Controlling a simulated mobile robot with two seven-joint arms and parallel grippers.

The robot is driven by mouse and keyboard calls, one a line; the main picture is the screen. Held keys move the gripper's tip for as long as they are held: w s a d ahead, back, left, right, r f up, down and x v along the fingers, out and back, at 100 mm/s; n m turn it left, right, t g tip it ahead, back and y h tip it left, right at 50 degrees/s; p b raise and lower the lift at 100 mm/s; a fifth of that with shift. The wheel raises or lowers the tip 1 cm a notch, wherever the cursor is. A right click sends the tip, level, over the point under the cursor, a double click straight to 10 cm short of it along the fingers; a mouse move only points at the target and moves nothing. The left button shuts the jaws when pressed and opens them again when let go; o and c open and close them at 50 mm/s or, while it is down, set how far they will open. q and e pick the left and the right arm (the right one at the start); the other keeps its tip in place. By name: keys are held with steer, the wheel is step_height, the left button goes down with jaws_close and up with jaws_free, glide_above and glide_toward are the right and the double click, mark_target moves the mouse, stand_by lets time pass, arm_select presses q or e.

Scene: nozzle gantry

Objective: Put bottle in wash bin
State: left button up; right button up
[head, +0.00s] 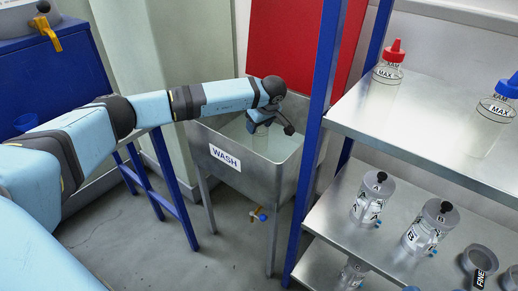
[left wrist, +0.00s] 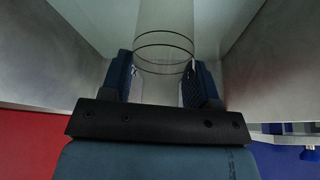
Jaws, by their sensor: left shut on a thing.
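The wash bin (head: 228,160) is a grey metal tub on legs with a WASH label. My left gripper (head: 267,122) reaches down into its open top. It is shut on a clear bottle (head: 260,131), of which only a small part shows in the head view. In the left wrist view the bottle (left wrist: 165,52) is a transparent cylinder with dark rings, held between the two fingers, with bin walls around it. Its lower end and any contact with the bin floor cannot be made out. My right gripper is not in view.
A shelf rack (head: 420,135) with blue posts stands right of the bin. It holds a red-capped bottle (head: 386,76), a blue-capped bottle (head: 492,120) and several lettered jars. A red panel (head: 290,45) is behind the bin.

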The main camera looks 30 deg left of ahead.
mark_target(265, 131)
arm_select(q)
step_height(265, 131, down, 8)
steer(key=shift+f+b, duration=0.1)
steer(key=shift+b, duration=1)
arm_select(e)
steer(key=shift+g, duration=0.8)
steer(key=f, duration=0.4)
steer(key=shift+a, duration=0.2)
arm_select(q)
steer(key=shift+f, duration=0.1)
steer(key=o, duration=1.1)
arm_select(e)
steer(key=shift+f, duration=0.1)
arm_select(q)
steer(key=p+v, duration=0.4)
steer(key=v, duration=0.7)
steer(key=shift+r, duration=0.2)
steer(key=shift+s+d+r, duration=0.1)
steer(key=shift+d+r, duration=0.1)
steer(key=shift+r, duration=0.2)
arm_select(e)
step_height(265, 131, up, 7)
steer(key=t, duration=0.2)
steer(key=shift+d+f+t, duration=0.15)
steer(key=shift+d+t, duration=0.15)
